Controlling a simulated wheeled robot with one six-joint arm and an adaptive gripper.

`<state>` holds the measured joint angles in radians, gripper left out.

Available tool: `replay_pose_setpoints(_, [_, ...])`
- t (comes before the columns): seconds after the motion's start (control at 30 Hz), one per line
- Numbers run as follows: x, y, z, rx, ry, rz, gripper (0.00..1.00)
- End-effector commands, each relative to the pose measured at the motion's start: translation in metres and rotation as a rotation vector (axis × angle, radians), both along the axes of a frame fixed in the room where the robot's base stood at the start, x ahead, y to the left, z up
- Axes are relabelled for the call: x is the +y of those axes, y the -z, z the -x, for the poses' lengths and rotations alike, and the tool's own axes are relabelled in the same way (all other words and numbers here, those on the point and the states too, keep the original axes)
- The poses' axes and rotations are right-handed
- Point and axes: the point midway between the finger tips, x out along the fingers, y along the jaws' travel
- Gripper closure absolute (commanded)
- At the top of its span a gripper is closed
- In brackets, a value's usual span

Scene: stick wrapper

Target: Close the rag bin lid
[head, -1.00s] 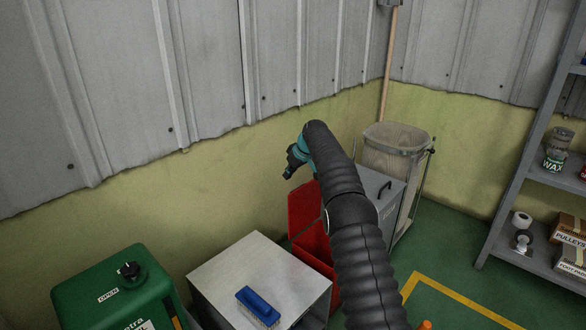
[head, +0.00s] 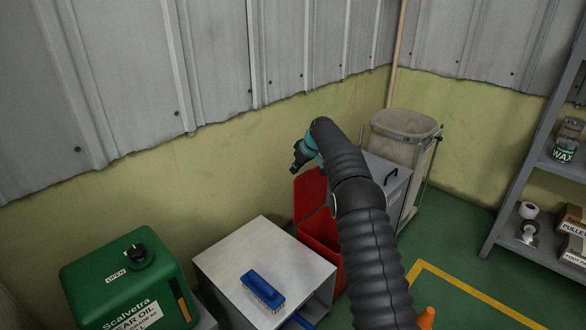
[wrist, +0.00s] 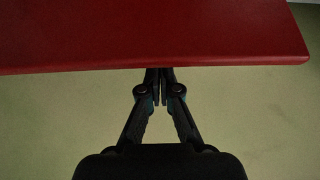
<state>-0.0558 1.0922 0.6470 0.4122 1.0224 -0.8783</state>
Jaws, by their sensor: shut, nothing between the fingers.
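The red rag bin (head: 322,240) stands between a grey box and a grey cabinet against the wall. Its red lid (head: 308,194) is raised, standing up toward the wall. My arm hides part of the bin and lid. My gripper (head: 296,170) is up by the top of the raised lid, on its wall side as far as I can tell. In the wrist view the shut, empty gripper (wrist: 159,72) has its fingertips at the edge of the red lid (wrist: 150,35); I cannot tell if they touch.
A grey box (head: 225,262) with a blue brush (head: 262,289) on top stands left of the bin. A green oil can (head: 130,280) is further left.

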Motion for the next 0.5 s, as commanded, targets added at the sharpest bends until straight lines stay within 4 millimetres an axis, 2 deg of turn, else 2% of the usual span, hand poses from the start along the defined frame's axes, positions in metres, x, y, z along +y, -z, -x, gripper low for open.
replay_pose_setpoints(0.5, [-0.0101, 0.0028, 0.0106, 0.000, -0.001, 0.000, 1.00])
